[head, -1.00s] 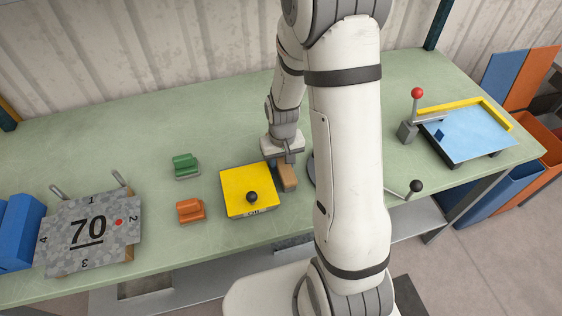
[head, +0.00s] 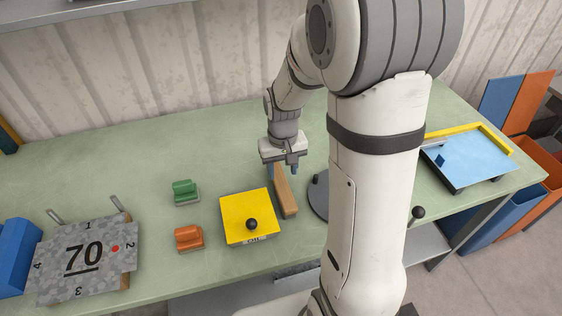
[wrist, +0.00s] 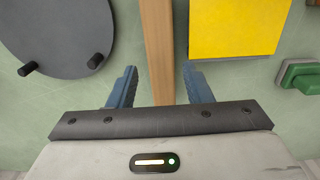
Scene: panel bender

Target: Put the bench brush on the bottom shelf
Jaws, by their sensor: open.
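The bench brush (head: 286,197) lies on the green bench just right of the yellow block, its long wooden body pointing away from me. Its far end is partly hidden behind my gripper (head: 282,172). In the wrist view the brush (wrist: 158,45) runs as a wooden bar between my two blue fingers. My gripper (wrist: 160,88) is open and holds nothing; the fingers stand apart from the bar on both sides. How high they are above the bench is hard to tell. Under the bench, part of a grey lower shelf (head: 205,297) shows.
The yellow block (head: 236,205) with a black knob is close left of the brush. A dark round disc (wrist: 60,35) with pegs is close on its other side. Green (head: 185,190) and orange (head: 188,237) pieces lie further left. A blue tray (head: 470,160) is at the right.

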